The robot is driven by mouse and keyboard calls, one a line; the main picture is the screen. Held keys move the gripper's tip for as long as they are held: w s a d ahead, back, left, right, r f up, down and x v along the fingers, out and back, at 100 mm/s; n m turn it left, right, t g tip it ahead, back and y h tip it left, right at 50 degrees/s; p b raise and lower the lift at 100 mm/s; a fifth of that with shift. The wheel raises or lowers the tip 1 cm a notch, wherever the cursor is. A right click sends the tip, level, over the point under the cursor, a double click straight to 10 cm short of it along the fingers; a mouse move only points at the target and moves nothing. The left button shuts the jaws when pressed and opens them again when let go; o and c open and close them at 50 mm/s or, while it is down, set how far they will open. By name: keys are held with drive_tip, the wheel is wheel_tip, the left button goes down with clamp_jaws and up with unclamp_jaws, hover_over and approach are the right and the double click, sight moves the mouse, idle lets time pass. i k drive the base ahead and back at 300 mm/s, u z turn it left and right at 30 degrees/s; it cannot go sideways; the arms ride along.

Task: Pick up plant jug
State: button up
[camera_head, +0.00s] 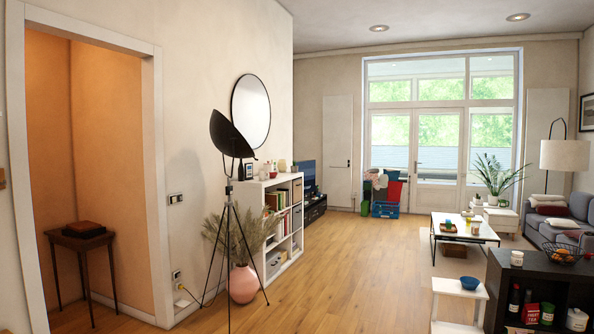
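A round pink jug (243,284) with tall dry grassy stems (238,236) stands upright on the wooden floor, left of centre. It is beside the front end of the white cube shelf (290,236), near the wall. A black tripod lamp (229,230) stands in front of it, and one leg crosses close to the jug. Another plant (493,172) with long green leaves stands in a light pot near the glass doors. My gripper is not in view.
The wooden floor (335,275) is open in the middle. At right are a coffee table (465,235), a white stool (459,288), a black shelf unit (560,278) and a sofa (575,215). At left, a small wooden table (83,240) stands in an alcove.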

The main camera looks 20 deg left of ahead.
sight(261, 173)
drive_tip(key=u, duration=0.45)
drive_tip(key=i, duration=8.7)
drive_tip(key=u, duration=1.6)
